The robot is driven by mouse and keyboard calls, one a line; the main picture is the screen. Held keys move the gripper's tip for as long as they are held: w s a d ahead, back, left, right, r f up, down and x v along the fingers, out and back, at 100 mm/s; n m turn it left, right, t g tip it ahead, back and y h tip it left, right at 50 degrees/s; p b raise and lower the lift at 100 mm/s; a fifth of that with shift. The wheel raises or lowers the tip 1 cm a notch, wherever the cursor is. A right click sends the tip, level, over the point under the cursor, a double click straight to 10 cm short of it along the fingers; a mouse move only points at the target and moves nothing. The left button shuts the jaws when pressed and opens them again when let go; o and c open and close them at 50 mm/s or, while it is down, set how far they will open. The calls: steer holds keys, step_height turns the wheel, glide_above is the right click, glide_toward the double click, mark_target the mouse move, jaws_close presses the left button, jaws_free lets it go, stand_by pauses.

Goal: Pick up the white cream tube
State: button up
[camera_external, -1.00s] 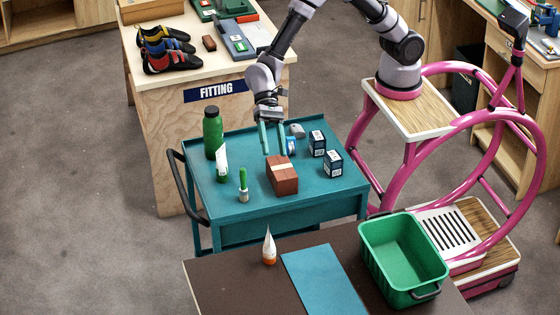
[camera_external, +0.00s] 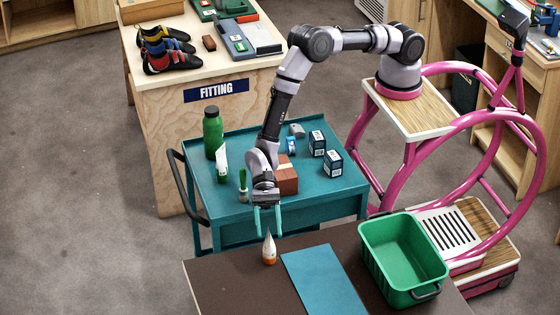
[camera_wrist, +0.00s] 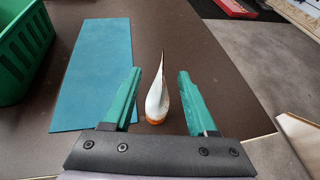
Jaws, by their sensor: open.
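A white tube with an orange cap (camera_external: 269,249) stands upright, cap down, on the dark brown table. In the wrist view the same tube (camera_wrist: 157,97) shows between the two green fingers, apart from both. My gripper (camera_external: 268,222) is open and empty, fingers pointing down, just behind and above the tube. In the wrist view my gripper (camera_wrist: 160,76) has a clear gap on both sides of the tube. A second white tube with a green lower end (camera_external: 222,162) stands on the teal cart.
A blue mat (camera_external: 322,280) lies right of the orange-capped tube, with a green bin (camera_external: 403,257) beyond it. The teal cart (camera_external: 215,200) holds a green bottle (camera_external: 213,133), a brush (camera_external: 242,186), a brown block (camera_external: 288,181) and small boxes (camera_external: 333,164).

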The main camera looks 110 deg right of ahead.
mark_target(270, 245)
steer(key=x, duration=0.2)
steer(key=f+x, duration=0.1)
steer(key=x, duration=0.2)
steer(key=shift+d, duration=0.2)
jaws_close()
stand_by(1.1)
